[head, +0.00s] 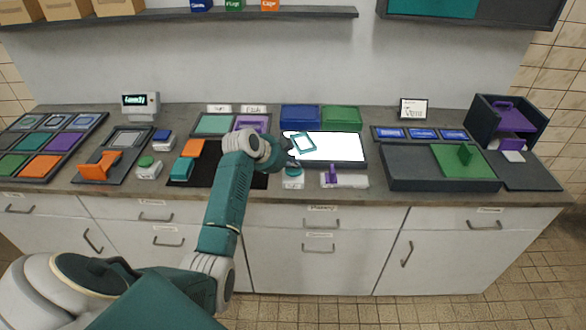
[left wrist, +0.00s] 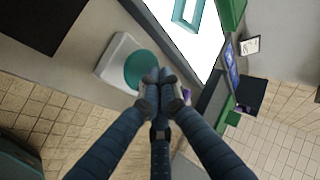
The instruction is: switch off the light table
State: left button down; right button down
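The light table (head: 340,147) is a bright white glowing panel in a dark frame on the counter; it also shows in the left wrist view (left wrist: 196,52). A teal square frame (head: 302,143) lies on its left part. In front stands a white box with a round teal button (head: 293,172), seen larger in the left wrist view (left wrist: 143,70). My left gripper (left wrist: 158,82) has its fingers together and empty, with the tips over or at the button's edge. Whether they touch it I cannot tell. My right gripper is not in view.
A white box with a purple lever (head: 333,178) stands just right of the button box. A dark tray with a green panel (head: 465,160) is farther right. Blue (head: 300,117) and green (head: 341,118) trays stand behind the light table. A black mat (head: 205,175) lies left.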

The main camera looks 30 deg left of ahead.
aim_at(293, 171)
pick_arm(q)
jog(key=shift+f, duration=0.4)
jog(key=shift+f+b, duration=0.35)
dwell(0.3)
jog(key=shift+r, duration=0.1)
jog(key=shift+r+p, duration=0.65)
jog(key=shift+r, duration=0.15)
notch_tip(293, 171, up, 6)
jog(key=p, duration=0.5)
dwell(0.3)
